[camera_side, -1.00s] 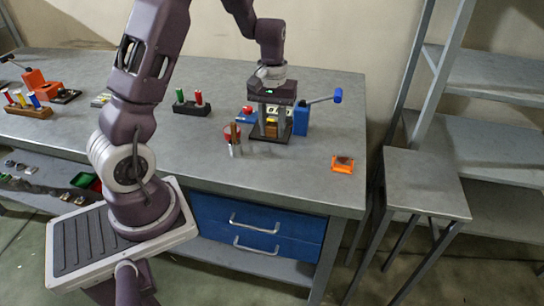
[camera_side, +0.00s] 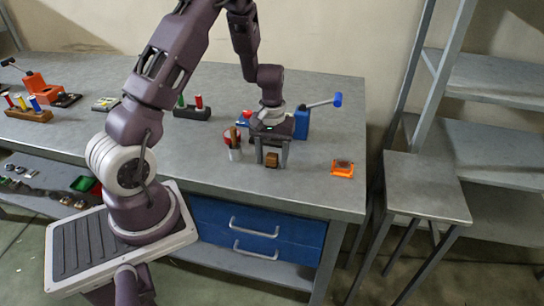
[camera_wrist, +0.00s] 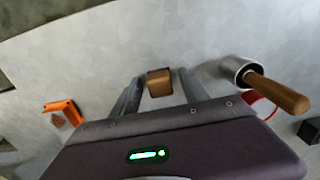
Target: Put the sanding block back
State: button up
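A small brown block (camera_side: 271,159), which I take to be the sanding block, is between the fingertips of my gripper (camera_side: 271,163). The wrist view shows the block (camera_wrist: 160,82) at the tips of my gripper (camera_wrist: 160,85), with a finger on each side. My fingers point down at the bench, and whether the block touches the bench is hard to tell. An orange tray (camera_side: 342,174) with a brownish-red inside lies on the bench to the right of my gripper. The tray (camera_wrist: 73,108) shows at the left in the wrist view.
A metal cup (camera_side: 235,155) with a wooden-handled tool stands close to the left of my gripper. The bench between gripper and tray is clear.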

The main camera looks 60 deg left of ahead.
aim_at(272, 155)
jog(key=s+d+r+m+t, duration=0.1)
jog(key=d+r, duration=0.1)
jog(key=r, duration=0.7)
jog(key=s+d+r+m, duration=0.1)
jog(key=d+r, duration=0.2)
jog(key=r, duration=0.6)
jog(key=s+d+r+m+t, duration=0.2)
jog(key=s+d+r+m, duration=0.1)
jog(key=s+d, duration=0.3)
jog(key=s+d+r+m+t, duration=0.2)
jog(key=s+d+r+m, duration=0.2)
jog(key=s, duration=0.7)
jog(key=shift+s+d+r+t, duration=0.3)
jog(key=shift+d+r+t, duration=0.1)
jog(key=shift+d+r, duration=0.45)
jog(key=shift+c, duration=0.4)
